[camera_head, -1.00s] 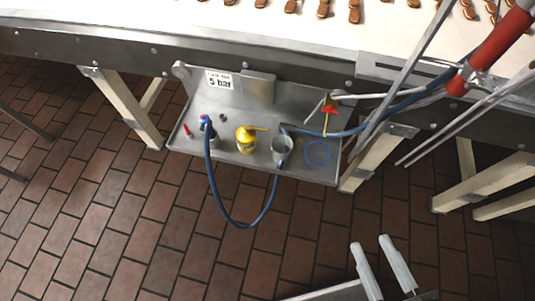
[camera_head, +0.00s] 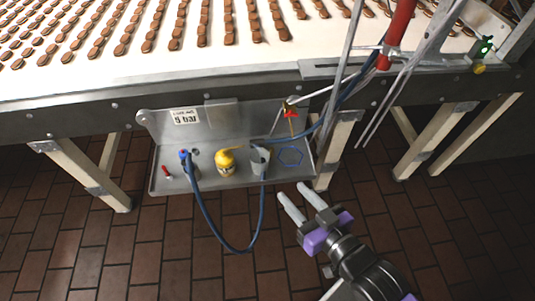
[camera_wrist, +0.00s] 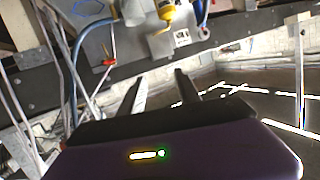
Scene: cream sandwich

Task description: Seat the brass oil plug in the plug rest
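My gripper (camera_head: 291,190) is open and empty, in front of and below the right front corner of the grey metal tray (camera_head: 210,183). Its two parted fingers also show in the wrist view (camera_wrist: 160,82). I cannot clearly make out the brass oil plug or the plug rest. A small dark round piece (camera_head: 195,152) lies on the tray behind the blue-topped hose end (camera_head: 184,155); what it is I cannot tell. A brass-coloured fitting with a red lever (camera_head: 290,113) is at the tray's back right.
The tray holds a yellow oil can (camera_head: 226,163), a grey cup (camera_head: 260,160), a blue ring (camera_head: 290,157) and a small red-handled item (camera_head: 166,171). A blue hose (camera_head: 243,249) loops below its front edge. The conveyor (camera_head: 130,70) runs above. Open brick floor lies in front.

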